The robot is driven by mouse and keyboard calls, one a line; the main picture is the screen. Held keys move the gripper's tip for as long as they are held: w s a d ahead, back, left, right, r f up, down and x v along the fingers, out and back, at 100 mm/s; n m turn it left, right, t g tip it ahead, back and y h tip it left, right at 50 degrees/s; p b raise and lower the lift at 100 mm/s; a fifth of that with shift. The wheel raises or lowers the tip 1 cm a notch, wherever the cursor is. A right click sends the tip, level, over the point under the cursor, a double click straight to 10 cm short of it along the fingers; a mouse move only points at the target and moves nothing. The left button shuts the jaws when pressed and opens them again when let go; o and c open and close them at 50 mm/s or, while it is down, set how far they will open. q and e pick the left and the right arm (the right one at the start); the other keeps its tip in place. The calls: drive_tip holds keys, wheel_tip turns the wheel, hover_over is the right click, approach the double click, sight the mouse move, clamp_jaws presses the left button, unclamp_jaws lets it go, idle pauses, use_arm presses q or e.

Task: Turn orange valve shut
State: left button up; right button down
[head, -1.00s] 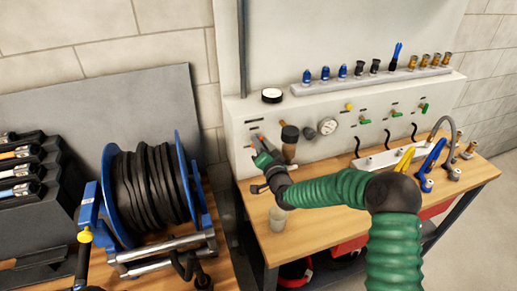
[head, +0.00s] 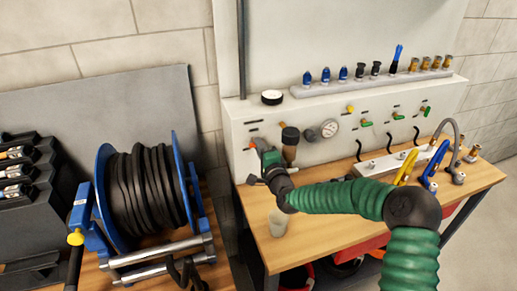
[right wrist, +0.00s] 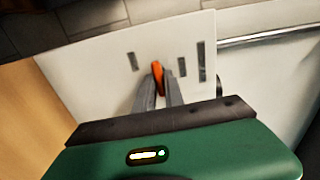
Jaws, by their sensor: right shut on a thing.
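The orange valve handle (right wrist: 157,76) shows in the right wrist view between the two grey fingers of my right gripper (right wrist: 158,92), in front of the pale panel. The fingers are shut on it. In the head view my right gripper (head: 259,149) reaches the left end of the panel front. Only a small orange piece of the handle (head: 251,146) shows there, at the fingertips. The gripper body and fingers hide the rest of the valve. My left gripper is in neither view.
A brown-and-black filter unit (head: 290,143) and a pressure gauge (head: 329,128) sit just right of the gripper. Green-handled valves (head: 366,123) are farther right. A clear cup (head: 278,222) stands on the bench (head: 320,232) below my arm. A blue hose reel (head: 104,190) is at left.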

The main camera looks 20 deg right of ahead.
drive_tip(key=shift+s+f, duration=0.1)
drive_tip(key=shift+f, duration=0.3)
drive_tip(key=c, duration=1.6)
unclamp_jaws()
drive_tip(key=shift+d, duration=0.1)
drive_tip(key=shift+o, duration=0.7)
drive_tip(key=shift+d+r, duration=0.15)
drive_tip(key=shift+r, duration=0.05)
drive_tip(key=s, duration=1.6)
drive_tip(key=shift+s+d, duration=0.3)
drive_tip(key=shift+s, duration=0.1)
drive_tip(key=shift+f, duration=0.1)
